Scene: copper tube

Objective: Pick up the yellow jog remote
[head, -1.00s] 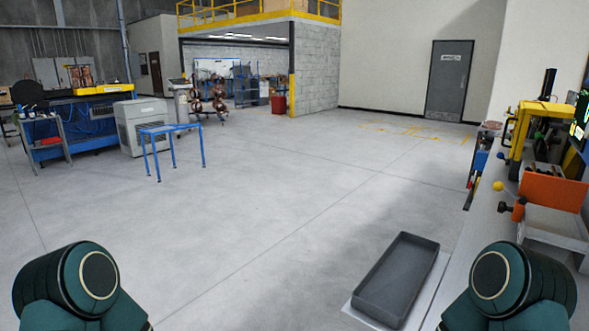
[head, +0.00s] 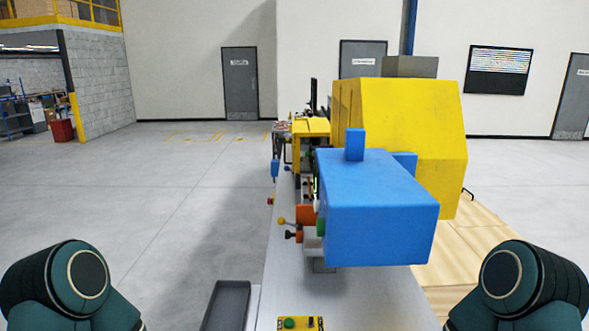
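A small yellow box (head: 300,323) with a green button and dark controls shows at the bottom edge of the head view, on the grey bench top. It looks like the yellow jog remote, but its lower part is cut off by the frame. Only the dark green rounded links of my two arms show, at the lower left and lower right. Neither gripper is in view, so I cannot see where they are relative to the yellow box.
A large blue and yellow machine (head: 378,205) stands on the long grey bench (head: 345,300), with orange and yellow equipment behind it. A dark grey tray (head: 228,306) lies at the bench's left side. Open floor (head: 120,210) spreads to the left, and wooden boards (head: 465,245) lie at right.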

